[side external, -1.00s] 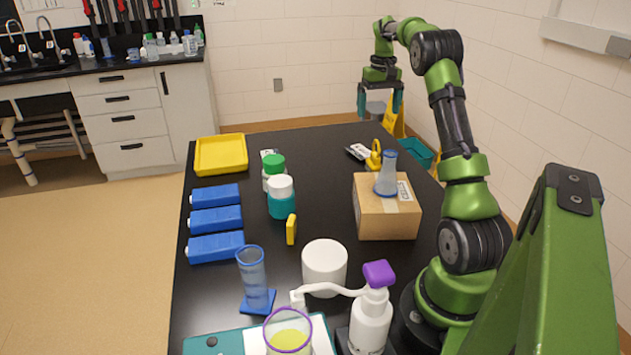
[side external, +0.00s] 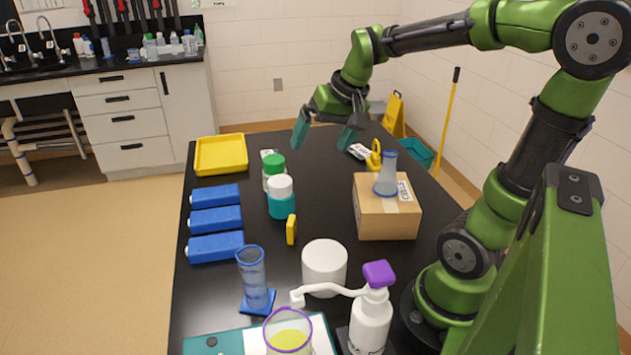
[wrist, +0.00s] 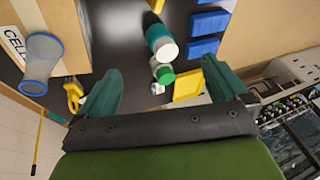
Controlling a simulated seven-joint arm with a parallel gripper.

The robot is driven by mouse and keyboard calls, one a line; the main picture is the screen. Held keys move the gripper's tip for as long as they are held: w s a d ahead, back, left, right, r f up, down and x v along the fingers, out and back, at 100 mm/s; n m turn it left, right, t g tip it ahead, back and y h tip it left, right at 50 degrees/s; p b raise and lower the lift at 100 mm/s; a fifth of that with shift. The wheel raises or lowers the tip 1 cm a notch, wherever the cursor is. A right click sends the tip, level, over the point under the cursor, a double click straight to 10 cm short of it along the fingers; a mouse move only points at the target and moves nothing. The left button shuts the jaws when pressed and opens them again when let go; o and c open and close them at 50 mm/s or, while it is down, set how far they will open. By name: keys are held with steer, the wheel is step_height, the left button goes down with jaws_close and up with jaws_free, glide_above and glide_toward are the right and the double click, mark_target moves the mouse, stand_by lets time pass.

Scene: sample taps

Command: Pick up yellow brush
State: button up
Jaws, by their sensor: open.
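A small yellow block-like object (side external: 291,229), possibly the yellow brush, stands on the black table in front of the white-capped teal bottle. It also shows at the top edge of the wrist view (wrist: 156,5). A second yellow object with a looped shape (side external: 374,156) is behind the cardboard box; it also shows in the wrist view (wrist: 73,95). I cannot tell for sure which is the brush. My gripper (side external: 325,138) is open and empty above the far part of the table. In the wrist view, the gripper (wrist: 162,68) has its teal fingers spread wide.
The cardboard box (side external: 385,223) carries a blue-rimmed flask (side external: 386,175). The teal bottle (side external: 281,205) and a green-capped bottle (side external: 273,164) stand mid-table. Several blue packs (side external: 215,219) and a yellow tray (side external: 221,155) lie left. A white pump bottle (side external: 369,325) stands in front.

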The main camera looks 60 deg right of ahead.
steer(key=s+a+n+t+y, duration=0.1)
steer(key=s+a+n, duration=0.1)
steer(key=s+a, duration=0.4)
steer(key=a, duration=0.4)
steer(key=shift+f+n+t, duration=0.3)
steer(key=shift+f, duration=0.05)
steer(key=shift+s+a+r+n+t+y, duration=0.25)
steer(key=shift+s+a, duration=0.15)
steer(key=shift+a, duration=0.1)
steer(key=shift+s+a+r+n+t+y, duration=0.15)
steer(key=shift+s+a+r+n+y, duration=0.15)
steer(key=shift+a, duration=0.2)
steer(key=shift+c, duration=0.8)
steer(key=shift+s+a+r, duration=0.1)
steer(key=shift+a, duration=0.1)
steer(key=shift+c, duration=1.2)
steer(key=c, duration=0.5)
